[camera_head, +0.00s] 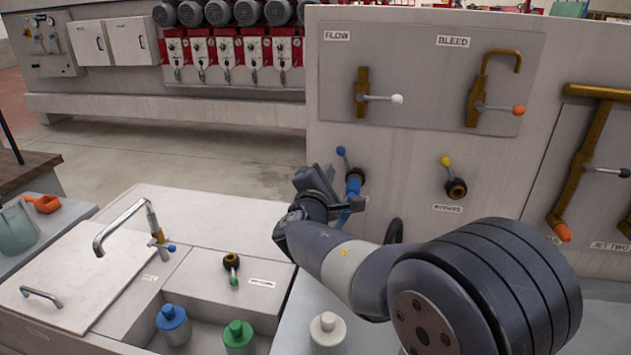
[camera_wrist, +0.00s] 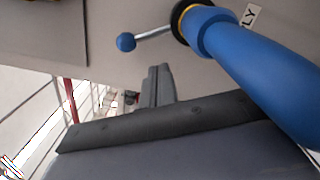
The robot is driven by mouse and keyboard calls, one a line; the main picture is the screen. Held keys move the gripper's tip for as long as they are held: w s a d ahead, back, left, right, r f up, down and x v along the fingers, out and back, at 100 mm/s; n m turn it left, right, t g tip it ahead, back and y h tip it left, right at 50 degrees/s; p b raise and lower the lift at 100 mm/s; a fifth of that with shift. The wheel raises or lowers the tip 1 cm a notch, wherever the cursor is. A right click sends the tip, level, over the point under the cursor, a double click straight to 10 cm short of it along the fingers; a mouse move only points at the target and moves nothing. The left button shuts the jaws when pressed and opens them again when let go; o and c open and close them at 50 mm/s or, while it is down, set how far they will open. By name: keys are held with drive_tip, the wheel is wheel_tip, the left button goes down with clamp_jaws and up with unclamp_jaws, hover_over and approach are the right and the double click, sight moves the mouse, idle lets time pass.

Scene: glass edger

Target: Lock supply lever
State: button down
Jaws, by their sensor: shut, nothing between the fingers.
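The supply lever (camera_head: 341,154) is a thin metal rod with a blue ball tip on the upright grey panel. It slants up and left from its dark valve body, above a blue hose (camera_head: 354,187). The wrist view shows the lever (camera_wrist: 150,35), the blue hose (camera_wrist: 260,75) and a label (camera_wrist: 250,16) ending in "LY". My gripper (camera_head: 312,178) is just left of and below the lever in the head view. In the wrist view my gripper (camera_wrist: 159,85) is shut and empty, below the ball tip with a visible gap. Most of the label is hidden.
A yellow-tipped lever (camera_head: 447,166) sits to the right. The flow lever (camera_head: 380,98) and bleed lever (camera_head: 497,108) are above. A sink unit (camera_head: 75,275) with a tap (camera_head: 125,220) and several bottles stands at lower left. Open floor lies behind my gripper.

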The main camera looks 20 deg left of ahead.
drive_tip(key=shift+d+r, duration=0.5)
drive_tip(key=shift+d, duration=0.1)
drive_tip(key=shift+w+d+r, duration=0.1)
drive_tip(key=shift+w+d, duration=0.05)
drive_tip(key=shift+d, duration=0.2)
drive_tip(key=shift+b, duration=0.4)
